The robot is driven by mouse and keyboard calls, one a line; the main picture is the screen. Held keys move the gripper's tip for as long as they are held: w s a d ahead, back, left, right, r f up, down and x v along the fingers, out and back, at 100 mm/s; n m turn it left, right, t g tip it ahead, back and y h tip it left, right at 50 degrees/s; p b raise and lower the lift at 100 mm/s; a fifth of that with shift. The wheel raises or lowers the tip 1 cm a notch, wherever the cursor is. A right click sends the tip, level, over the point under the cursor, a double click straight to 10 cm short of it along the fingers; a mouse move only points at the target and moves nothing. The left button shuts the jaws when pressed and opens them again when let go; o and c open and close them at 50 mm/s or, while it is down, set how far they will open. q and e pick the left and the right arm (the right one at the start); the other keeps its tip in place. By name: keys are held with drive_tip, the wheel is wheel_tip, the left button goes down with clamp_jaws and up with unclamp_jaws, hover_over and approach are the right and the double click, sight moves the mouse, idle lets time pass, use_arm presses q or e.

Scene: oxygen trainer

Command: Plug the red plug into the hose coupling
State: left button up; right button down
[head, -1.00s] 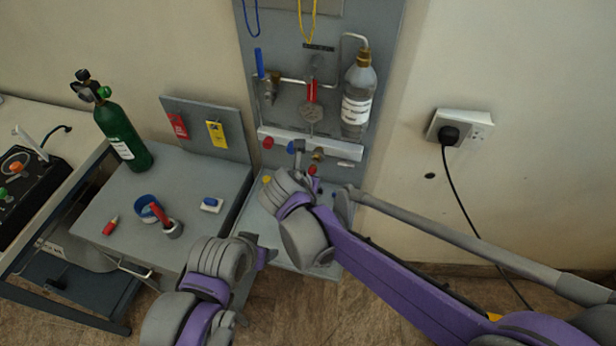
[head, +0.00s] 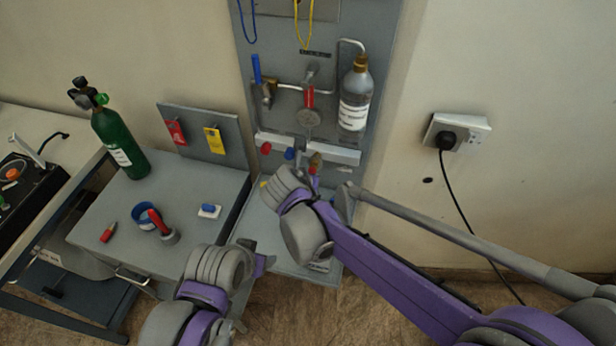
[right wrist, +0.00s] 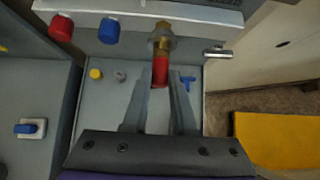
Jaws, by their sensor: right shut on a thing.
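The red plug (right wrist: 159,70) is between the fingers of my right gripper (right wrist: 161,82), which is shut on it. In the right wrist view, its far end meets the brass hose coupling (right wrist: 163,40) under the panel's ledge. They look in line, but I cannot tell whether the plug is inside the coupling. In the head view the coupling (head: 315,159) shows just above my right gripper (head: 311,174), which is partly hidden by my arm. My left gripper (head: 264,256) is low in front of the panel, away from the plug; its fingers are unclear.
A red knob (right wrist: 61,27) and a blue knob (right wrist: 109,31) sit left of the coupling, with a metal pin (right wrist: 217,52) to its right. A labelled bottle (head: 354,96) hangs above. The side table (head: 110,205) holds a green cylinder (head: 118,140).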

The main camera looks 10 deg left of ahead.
drive_tip(key=shift+w, duration=0.15)
drive_tip(key=c, duration=0.6)
unclamp_jaws()
drive_tip(key=v, duration=1)
drive_tip(key=shift+s+r, duration=0.25)
drive_tip(key=shift+s, duration=0.05)
